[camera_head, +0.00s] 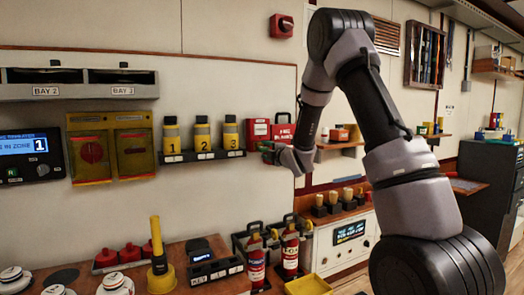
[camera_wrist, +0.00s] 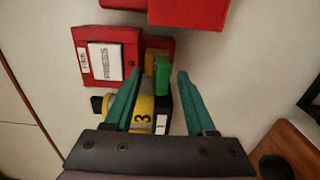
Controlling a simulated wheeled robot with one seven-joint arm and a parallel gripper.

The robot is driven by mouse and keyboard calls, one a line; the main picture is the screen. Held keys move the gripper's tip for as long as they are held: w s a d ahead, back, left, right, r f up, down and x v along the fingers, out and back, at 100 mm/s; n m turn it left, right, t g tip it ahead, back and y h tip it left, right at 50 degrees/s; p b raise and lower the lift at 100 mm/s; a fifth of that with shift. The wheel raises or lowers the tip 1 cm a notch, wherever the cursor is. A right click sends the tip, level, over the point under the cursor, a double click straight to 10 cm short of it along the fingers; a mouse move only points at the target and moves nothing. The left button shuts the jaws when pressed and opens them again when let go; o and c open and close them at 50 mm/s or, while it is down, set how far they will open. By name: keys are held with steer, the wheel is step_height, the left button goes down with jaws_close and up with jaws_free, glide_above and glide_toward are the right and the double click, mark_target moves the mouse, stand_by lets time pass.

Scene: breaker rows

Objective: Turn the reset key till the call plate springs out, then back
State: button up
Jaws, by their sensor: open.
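The red call unit (camera_wrist: 124,42) has a white call plate (camera_wrist: 105,62) on its face in the wrist view; the plate looks flat in its frame. A green piece (camera_wrist: 158,76), likely the reset key, stands at the unit's edge with a small yellow-orange part beside it. My gripper (camera_wrist: 161,70) is open, its teal fingers on either side of the green piece. I cannot tell whether they touch it. In the head view my gripper (camera_head: 268,152) is at the wall below the red call unit (camera_head: 257,131); the key is not clear there.
Yellow canister 3 (camera_wrist: 146,112) lies behind my fingers in the wrist view and stands on the shelf (camera_head: 205,156) left of my gripper in the head view. Another red box (camera_head: 283,126) is right of the call unit. Extinguishers (camera_head: 290,248) stand below.

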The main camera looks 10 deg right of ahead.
steer(key=s+d+r+m+g+h, duration=0.1)
steer(key=s+d+r+m+h, duration=0.15)
steer(key=s+d+m, duration=0.35)
steer(key=s+d+r+m+g+h, duration=0.1)
steer(key=s+r+m+g, duration=0.2)
steer(key=s, duration=0.6)
steer(key=s+d+r+m+h, duration=0.2)
steer(key=s+d+m, duration=0.2)
steer(key=s+m, duration=0.25)
steer(key=s+a+m+g, duration=0.1)
steer(key=s+m+g, duration=0.1)
steer(key=s, duration=0.5)
steer(key=s+a+m+g+y, duration=0.1)
steer(key=s+m+g, duration=0.1)
steer(key=s+m, duration=0.3)
steer(key=s+a+m+g+y, duration=0.1)
steer(key=s+a+m+g, duration=0.1)
steer(key=s, duration=0.9)
steer(key=shift+r+m, duration=0.45)
steer(key=shift+m, duration=0.2)
